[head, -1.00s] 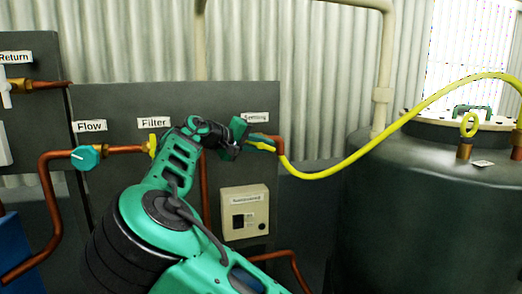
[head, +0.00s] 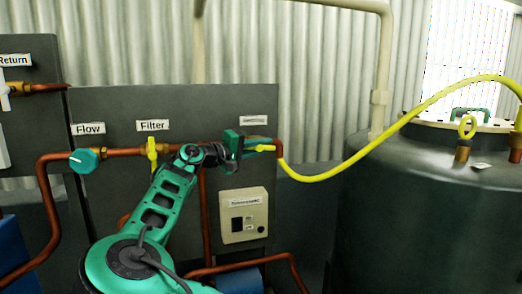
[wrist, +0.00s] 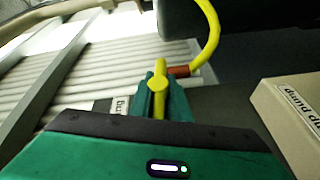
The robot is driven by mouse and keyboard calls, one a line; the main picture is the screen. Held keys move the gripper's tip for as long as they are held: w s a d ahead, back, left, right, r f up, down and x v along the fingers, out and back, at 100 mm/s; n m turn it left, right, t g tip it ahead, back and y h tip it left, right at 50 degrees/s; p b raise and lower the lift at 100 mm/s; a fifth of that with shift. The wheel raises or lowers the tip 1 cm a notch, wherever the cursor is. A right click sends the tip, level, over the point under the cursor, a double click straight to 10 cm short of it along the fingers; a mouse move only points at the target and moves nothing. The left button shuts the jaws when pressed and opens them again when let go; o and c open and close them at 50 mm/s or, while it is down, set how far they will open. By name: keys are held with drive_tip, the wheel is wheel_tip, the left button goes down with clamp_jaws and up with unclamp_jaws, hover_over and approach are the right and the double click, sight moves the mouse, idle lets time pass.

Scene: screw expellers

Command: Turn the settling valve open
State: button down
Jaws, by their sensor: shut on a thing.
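The settling valve's yellow handle (head: 262,148) shows below the Settling label (head: 253,120) on the dark panel, pointing roughly sideways. In the wrist view the yellow handle (wrist: 158,84) sits between the two teal fingers of my gripper (wrist: 159,98). The gripper is shut on it. In the head view my gripper (head: 246,147) reaches the valve from the left and hides most of the valve body. A copper pipe (wrist: 179,71) and the yellow hose (wrist: 213,35) lie just beyond the handle in the wrist view.
Left of my arm are the yellow filter valve (head: 152,152) and teal flow knob (head: 86,160). A beige switch box (head: 243,215) is below the gripper. The yellow hose (head: 345,168) arcs right to a dark tank (head: 430,210). Copper pipes cross the panel.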

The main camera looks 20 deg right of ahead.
drive_tip(key=c, duration=1.7)
unclamp_jaws()
drive_tip(key=shift+c, duration=0.2)
drive_tip(key=shift+a, duration=0.15)
drive_tip(key=v, duration=1)
drive_tip(key=shift+a, duration=0.25)
